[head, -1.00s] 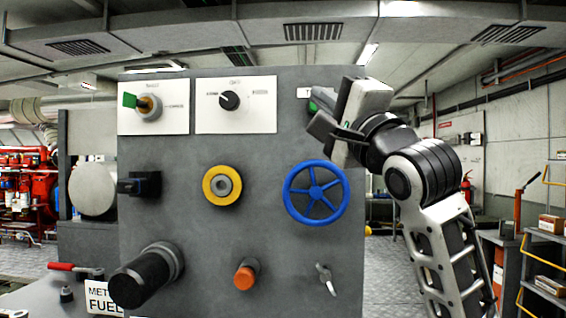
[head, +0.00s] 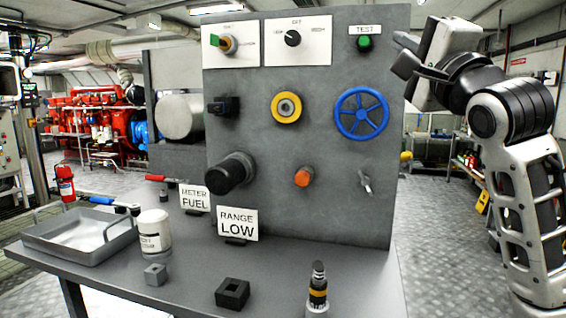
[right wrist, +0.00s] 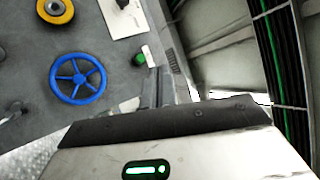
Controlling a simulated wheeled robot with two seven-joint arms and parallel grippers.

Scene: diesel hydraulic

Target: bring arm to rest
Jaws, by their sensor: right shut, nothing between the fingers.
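My right gripper (head: 404,56) is up at the panel's upper right edge, to the right of the green TEST button (head: 364,43). It is shut and holds nothing. In the right wrist view its fingers (right wrist: 163,86) show close to the green button, with the blue valve wheel (right wrist: 78,80) to the left. Whether the fingers touch the panel cannot be told. My right arm is raised and bent at the right of the head view. My left gripper is not in view.
The grey panel (head: 300,215) stands on a bench (head: 275,270) and carries a blue wheel (head: 361,113) and several knobs. A tray (head: 82,232), white jar (head: 154,231) and black block (head: 232,293) are on the bench. Floor right of the panel is open.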

